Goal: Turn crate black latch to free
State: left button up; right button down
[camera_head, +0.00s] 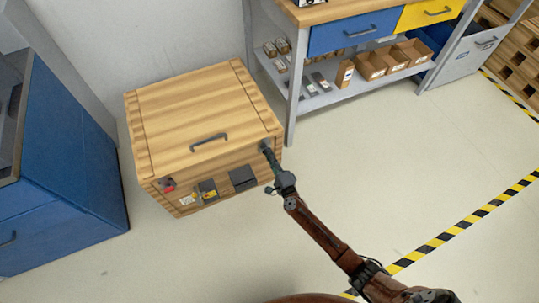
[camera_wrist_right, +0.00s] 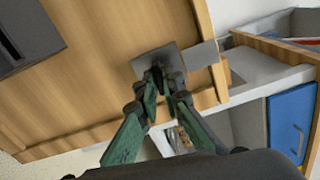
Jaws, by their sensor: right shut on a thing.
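A wooden crate (camera_head: 200,125) with a lid and a dark lid handle (camera_head: 209,141) stands on the floor at the left of the head view. My right gripper (camera_head: 266,150) is at the crate's front right upper corner. In the right wrist view the green fingers of my right gripper (camera_wrist_right: 163,88) are closed together on a grey latch (camera_wrist_right: 162,64) near the crate's edge. The fingers hide part of the latch, so its exact turn is hard to tell. My left gripper is not in view.
A blue cabinet (camera_head: 55,170) stands at the left. A workbench with a lower shelf (camera_head: 340,90) is behind right. The floor at right is open.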

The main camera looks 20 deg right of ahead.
jog(key=shift+f, duration=0.15)
jog(key=c, duration=2.1)
grip_release()
jog(key=s, duration=1.2)
jog(key=shift+d, duration=0.2)
